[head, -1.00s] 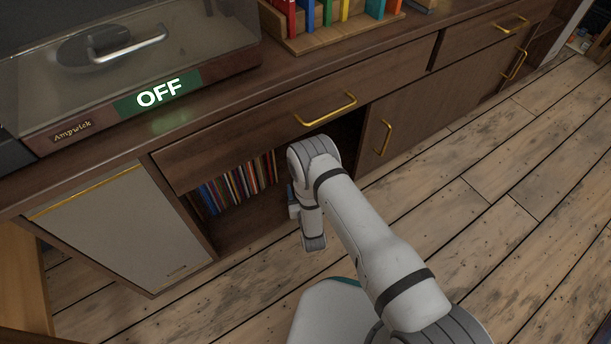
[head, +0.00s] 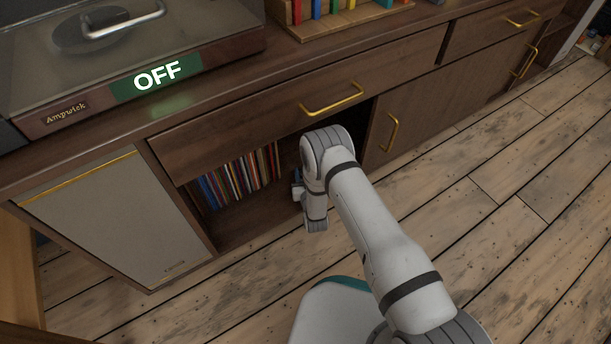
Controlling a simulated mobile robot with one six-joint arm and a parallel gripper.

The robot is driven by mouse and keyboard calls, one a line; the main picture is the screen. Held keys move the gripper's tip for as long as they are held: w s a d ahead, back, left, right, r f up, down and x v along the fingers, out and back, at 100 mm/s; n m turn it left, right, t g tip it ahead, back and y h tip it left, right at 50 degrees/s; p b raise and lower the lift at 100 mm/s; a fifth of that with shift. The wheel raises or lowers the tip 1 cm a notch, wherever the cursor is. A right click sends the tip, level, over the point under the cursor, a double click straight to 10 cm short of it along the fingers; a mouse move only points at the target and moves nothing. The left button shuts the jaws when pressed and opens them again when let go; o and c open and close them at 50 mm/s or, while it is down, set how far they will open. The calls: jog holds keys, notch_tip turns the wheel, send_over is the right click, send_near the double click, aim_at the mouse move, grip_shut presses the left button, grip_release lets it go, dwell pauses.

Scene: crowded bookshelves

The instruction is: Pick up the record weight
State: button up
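I cannot make out a record weight for certain in the head view. A dark, rounded object (head: 92,32) sits under the clear lid of the record player (head: 190,75) at the upper left; I cannot tell what it is. The lid looks closed and has a metal handle (head: 124,22). My gripper (head: 298,187) is low in front of the open shelf compartment, mostly hidden behind my wrist. Its fingers do not show clearly, so I cannot tell whether it is open or holds anything.
The wooden cabinet has a shut drawer with a brass handle (head: 331,100) above the open compartment. Several records (head: 238,178) stand inside at its left. A grey panel (head: 115,220) is at the left. A wooden rack (head: 345,20) is on top. The floor at the right is clear.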

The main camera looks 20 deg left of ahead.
jog(key=shift+f, duration=0.1)
jog(key=c, duration=0.7)
jog(key=shift+s, duration=0.1)
